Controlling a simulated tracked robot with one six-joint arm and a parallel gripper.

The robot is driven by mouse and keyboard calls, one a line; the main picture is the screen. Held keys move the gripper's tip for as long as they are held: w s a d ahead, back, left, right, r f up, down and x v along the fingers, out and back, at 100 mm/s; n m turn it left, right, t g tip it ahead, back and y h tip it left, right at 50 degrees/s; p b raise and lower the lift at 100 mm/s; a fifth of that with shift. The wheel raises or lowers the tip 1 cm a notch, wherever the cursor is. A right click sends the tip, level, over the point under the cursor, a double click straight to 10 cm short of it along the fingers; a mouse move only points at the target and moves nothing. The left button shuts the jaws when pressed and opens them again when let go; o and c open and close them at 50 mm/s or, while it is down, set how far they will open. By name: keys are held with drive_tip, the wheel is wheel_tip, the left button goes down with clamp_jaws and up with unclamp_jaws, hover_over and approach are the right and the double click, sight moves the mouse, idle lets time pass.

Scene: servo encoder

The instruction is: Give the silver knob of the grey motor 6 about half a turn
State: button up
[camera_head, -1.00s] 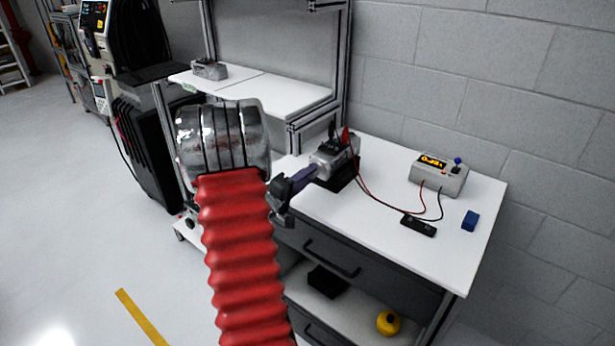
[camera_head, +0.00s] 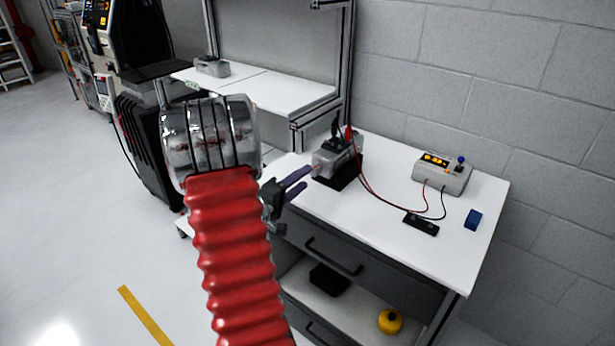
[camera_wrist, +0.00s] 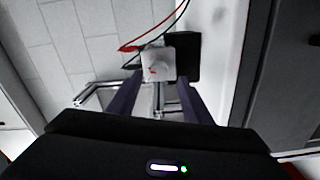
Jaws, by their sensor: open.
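The grey motor (camera_head: 340,154) sits on a black base on the white bench top, with red and black clips on top of it. In the wrist view the motor (camera_wrist: 160,54) is ahead, between my finger ends. A small reddish mark shows on its near face; the silver knob is too blurred to make out clearly. My gripper (camera_head: 303,181) is open and empty, its two purple fingers pointing at the motor's left side, apart from it. In the wrist view my gripper (camera_wrist: 160,82) has a finger to either side of the motor's face.
A grey box with a lit display (camera_head: 442,174) stands right, joined by red and black wires to a black strip (camera_head: 421,224). A blue block (camera_head: 473,220) lies near the right edge. Metal posts (camera_head: 346,80) rise behind the motor. The bench's front middle is clear.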

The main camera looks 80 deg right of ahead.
sight(316, 170)
drive_tip(key=v, duration=1)
drive_tip(key=shift+d, duration=0.1)
drive_tip(key=m, duration=1.3)
drive_tip(key=shift+s+d+r, duration=0.1)
drive_tip(key=shift+s+d, duration=0.05)
drive_tip(key=shift+d, duration=0.1)
drive_tip(key=shift+d, duration=0.15)
drive_tip(key=x, duration=1.3)
drive_tip(key=shift+s+d, duration=0.2)
drive_tip(key=shift+s, duration=0.05)
